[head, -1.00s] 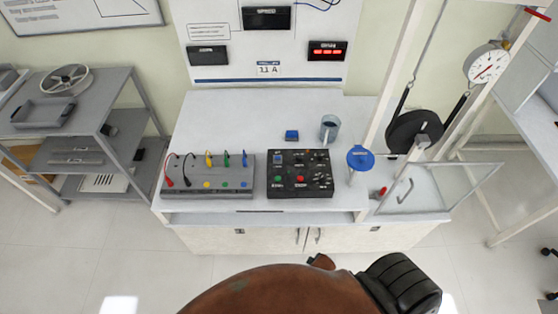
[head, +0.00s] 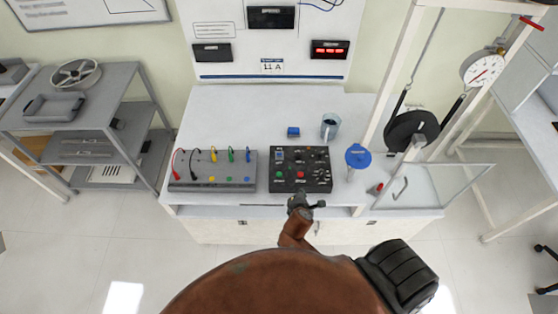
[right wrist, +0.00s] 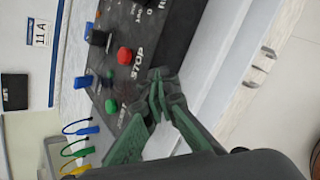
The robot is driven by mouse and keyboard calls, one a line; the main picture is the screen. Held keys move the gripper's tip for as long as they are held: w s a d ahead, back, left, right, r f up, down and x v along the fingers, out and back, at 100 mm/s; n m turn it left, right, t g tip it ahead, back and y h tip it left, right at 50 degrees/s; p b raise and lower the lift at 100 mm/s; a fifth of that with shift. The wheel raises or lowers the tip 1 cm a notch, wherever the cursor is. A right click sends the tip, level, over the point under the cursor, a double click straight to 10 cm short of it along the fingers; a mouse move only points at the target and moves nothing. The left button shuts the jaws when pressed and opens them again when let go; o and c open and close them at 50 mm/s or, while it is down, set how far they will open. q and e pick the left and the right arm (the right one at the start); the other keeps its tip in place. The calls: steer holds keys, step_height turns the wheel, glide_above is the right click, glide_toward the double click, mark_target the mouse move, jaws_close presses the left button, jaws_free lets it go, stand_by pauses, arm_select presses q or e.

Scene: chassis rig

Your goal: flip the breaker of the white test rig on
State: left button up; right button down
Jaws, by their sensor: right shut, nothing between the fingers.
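The white test rig (head: 222,103) stands ahead, with a black control box (head: 318,186) on its top near the front edge. The box carries a green button (right wrist: 111,106), a red STOP button (right wrist: 124,55), a blue switch (right wrist: 83,81) and a black knob or lever (right wrist: 98,37). I cannot tell which part is the breaker or its position. My right gripper (head: 301,201) is at the box's front edge; in the right wrist view its green fingers (right wrist: 158,92) are shut and empty beside the STOP lettering. My left gripper is out of view.
Left of the box is a grey terminal block (head: 212,186) with coloured plugs. Behind are a small blue block (head: 293,132) and a grey cup (head: 330,126). A blue-topped post (head: 358,157) and a clear hinged panel (head: 440,185) stand right. The back panel's display (head: 330,50) glows red.

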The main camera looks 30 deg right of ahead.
mark_target(279, 155)
steer(key=w+a+r+n+t, duration=0.1)
steer(key=w+r+n, duration=0.1)
steer(key=w+n, duration=0.1)
steer(key=w+a+r+n+t, duration=0.1)
steer(key=w+a+r+n, duration=0.1)
steer(key=w+n, duration=0.1)
steer(key=w+a+r+n+t+h, duration=0.1)
steer(key=w+a+r+n+t, duration=0.1)
steer(key=n, duration=0.3)
steer(key=shift+w+a+n, duration=0.15)
steer(key=shift+w+n, duration=0.15)
steer(key=shift+w, duration=0.5)
steer(key=x, duration=1)
